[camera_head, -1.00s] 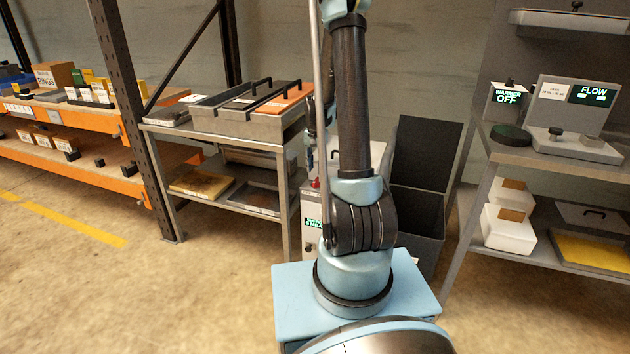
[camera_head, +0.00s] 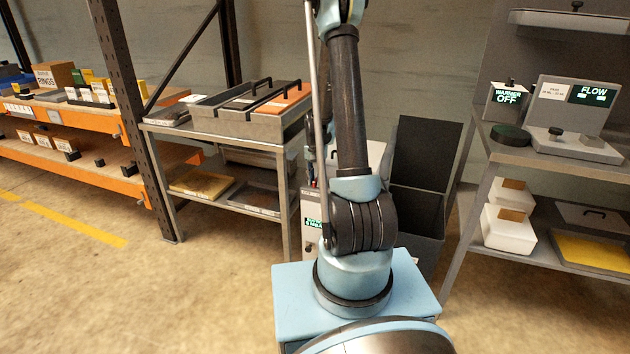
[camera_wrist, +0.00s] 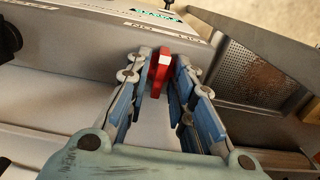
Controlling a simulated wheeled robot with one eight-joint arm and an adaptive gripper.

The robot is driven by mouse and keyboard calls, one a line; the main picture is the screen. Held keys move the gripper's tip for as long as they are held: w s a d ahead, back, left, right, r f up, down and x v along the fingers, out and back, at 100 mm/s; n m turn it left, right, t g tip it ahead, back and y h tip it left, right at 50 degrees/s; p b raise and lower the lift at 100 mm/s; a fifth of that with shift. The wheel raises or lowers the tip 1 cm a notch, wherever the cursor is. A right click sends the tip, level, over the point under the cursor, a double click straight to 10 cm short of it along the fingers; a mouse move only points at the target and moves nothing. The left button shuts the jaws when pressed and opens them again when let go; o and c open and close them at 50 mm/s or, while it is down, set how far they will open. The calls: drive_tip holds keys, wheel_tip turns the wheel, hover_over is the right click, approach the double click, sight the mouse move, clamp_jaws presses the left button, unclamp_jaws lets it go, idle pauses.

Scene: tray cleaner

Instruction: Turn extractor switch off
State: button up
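A red switch lever with a pale tip (camera_wrist: 161,68) stands up from a light grey panel in the wrist view. My gripper (camera_wrist: 162,72) has its two blue-grey fingers on either side of the lever. The fingers are parted, with a narrow gap visible at the lever's right; whether the left finger touches it I cannot tell. Upside-down lettering (camera_wrist: 145,27) lies on the panel beyond the lever. In the head view a pale cabinet with a green-lit display (camera_head: 312,222) stands behind my arm, which hides much of it. My gripper is hidden in the head view.
A perforated metal tray or bin (camera_wrist: 255,80) lies right of the lever. In the head view, a dark open bin (camera_head: 418,205) stands right of the cabinet, a metal rack (camera_head: 215,140) left of it. A shelf unit (camera_head: 545,158) with a warmer sign stands further right.

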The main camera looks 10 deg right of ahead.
clamp_jaws()
drive_tip(key=shift+n, duration=0.4)
drive_tip(key=n, duration=0.3)
drive_tip(key=shift+n, duration=0.4)
drive_tip(key=n, duration=1.3)
drive_tip(key=shift+w, duration=0.1)
drive_tip(key=shift+d+n, duration=0.1)
drive_tip(key=shift+n, duration=0.2)
drive_tip(key=shift+o, duration=2.2)
unclamp_jaws()
